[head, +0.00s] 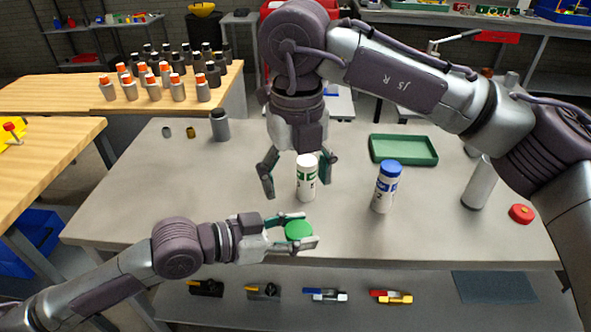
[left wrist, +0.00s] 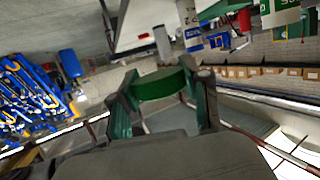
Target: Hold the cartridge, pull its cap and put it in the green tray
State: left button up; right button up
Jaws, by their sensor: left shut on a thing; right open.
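A green round cap (head: 298,230) is held in my left gripper (head: 303,229), which is shut on it in front of the cartridge. The cap also shows between the fingers in the left wrist view (left wrist: 160,85). The white cartridge with green markings (head: 306,183) stands upright on the grey table, its top bare of any cap. My right gripper (head: 299,186) is open, pointing down, with one finger on each side of the cartridge; whether either touches it I cannot tell. The green tray (head: 403,149) lies to the right, farther back, and looks empty.
A white cartridge with a blue cap (head: 384,187) stands right of the green-marked one. A grey cylinder (head: 478,184) and a red cap (head: 521,214) are farther right. A dark grey bottle (head: 219,125) stands at the back left.

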aim_at(296, 229)
notch_tip(296, 229, down, 11)
dwell(0.4)
jog(key=c, duration=1.2)
pick_arm(q)
jog(key=o, duration=1.4)
jog(key=shift+c, duration=0.2)
